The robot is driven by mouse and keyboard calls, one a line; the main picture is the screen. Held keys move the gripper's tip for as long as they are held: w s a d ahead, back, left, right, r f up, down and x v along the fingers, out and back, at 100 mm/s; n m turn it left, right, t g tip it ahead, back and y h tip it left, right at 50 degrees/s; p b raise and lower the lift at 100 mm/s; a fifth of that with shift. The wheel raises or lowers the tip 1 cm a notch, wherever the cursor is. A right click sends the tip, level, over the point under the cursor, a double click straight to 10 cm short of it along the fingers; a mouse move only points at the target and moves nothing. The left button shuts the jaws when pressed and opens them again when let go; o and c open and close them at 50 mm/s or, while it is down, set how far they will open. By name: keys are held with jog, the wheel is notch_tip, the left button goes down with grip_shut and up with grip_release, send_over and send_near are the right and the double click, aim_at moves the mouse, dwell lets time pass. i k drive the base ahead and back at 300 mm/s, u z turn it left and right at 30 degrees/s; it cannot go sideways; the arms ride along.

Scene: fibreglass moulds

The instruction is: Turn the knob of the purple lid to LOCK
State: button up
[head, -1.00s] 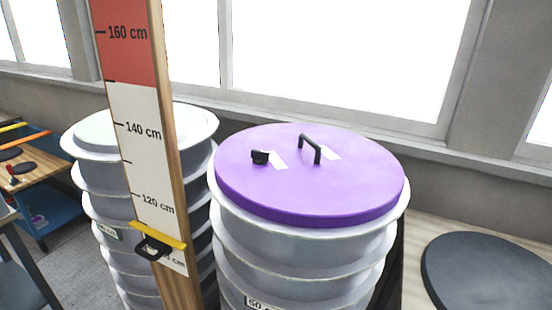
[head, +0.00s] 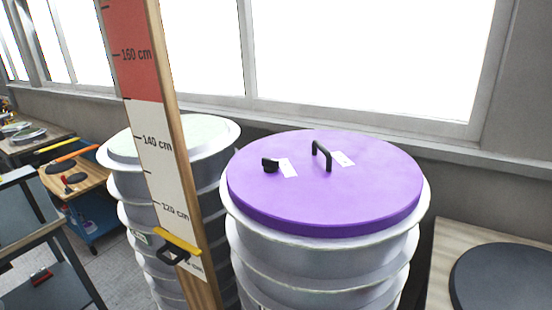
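The purple lid (head: 325,200) lies on top of a tall ribbed grey-white drum (head: 320,262) right of centre. A small black knob (head: 270,164) stands on the lid left of its middle, with a white label (head: 288,168) just to its right. A black bar handle (head: 322,154) rises near the lid's middle, with a second white label (head: 342,158) beside it. The writing on both labels is too small to read, so I cannot tell the knob's setting. My gripper is not in view.
An upright wooden measuring board (head: 168,130) with a yellow slider (head: 178,242) stands in front of a second drum with a pale lid (head: 175,140). A dark round disc (head: 505,278) lies on a wooden top at right. Workbenches with tools stand at far left. Windows line the back.

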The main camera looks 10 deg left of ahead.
aim_at(271, 166)
jog(key=i, duration=1.5)
